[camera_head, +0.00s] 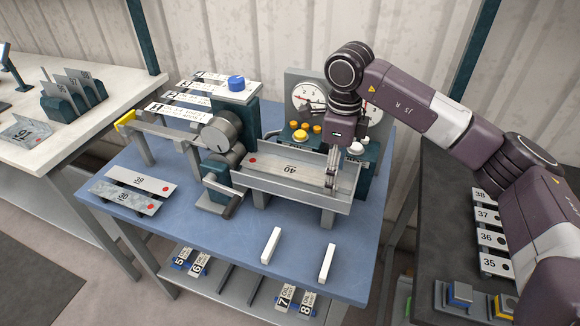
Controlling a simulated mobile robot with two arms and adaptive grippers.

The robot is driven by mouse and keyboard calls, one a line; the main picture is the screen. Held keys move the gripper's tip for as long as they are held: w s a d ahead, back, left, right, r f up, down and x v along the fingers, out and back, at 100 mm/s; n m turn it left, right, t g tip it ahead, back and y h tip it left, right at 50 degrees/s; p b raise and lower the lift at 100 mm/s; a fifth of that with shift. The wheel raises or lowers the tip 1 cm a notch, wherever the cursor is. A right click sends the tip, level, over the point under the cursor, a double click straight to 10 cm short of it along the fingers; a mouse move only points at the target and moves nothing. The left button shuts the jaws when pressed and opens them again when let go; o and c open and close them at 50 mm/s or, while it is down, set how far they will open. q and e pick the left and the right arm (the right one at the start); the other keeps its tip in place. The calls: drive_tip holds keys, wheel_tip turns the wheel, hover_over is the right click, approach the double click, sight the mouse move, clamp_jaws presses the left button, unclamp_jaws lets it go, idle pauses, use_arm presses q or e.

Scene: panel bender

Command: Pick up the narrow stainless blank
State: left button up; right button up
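A narrow, bare-metal strip marked 40 (285,170), with a red dot at its left end, lies in the long grey tray of the bender (222,132). Two more strips lie on supports at the left of the blue table: a light one marked 39 (138,181) and a mottled grey one (125,197), each with a red dot. I cannot tell from the labels which strip is stainless. My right gripper (331,184) points down at the right end of strip 40. Whether its fingers are apart or gripping the strip is unclear. My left gripper is out of view.
Dial gauges (308,97) and yellow buttons stand behind the tray. Two white bars (271,245) lie at the blue table's front. A white table (30,165) with upright plates is at left; a dark bench (450,230) with numbered plates is at right.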

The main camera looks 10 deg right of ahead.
drive_tip(key=shift+f+b, duration=0.2)
drive_tip(key=shift+b, duration=0.1)
idle(0.4)
clamp_jaws()
idle(0.5)
drive_tip(key=shift+r, duration=0.1)
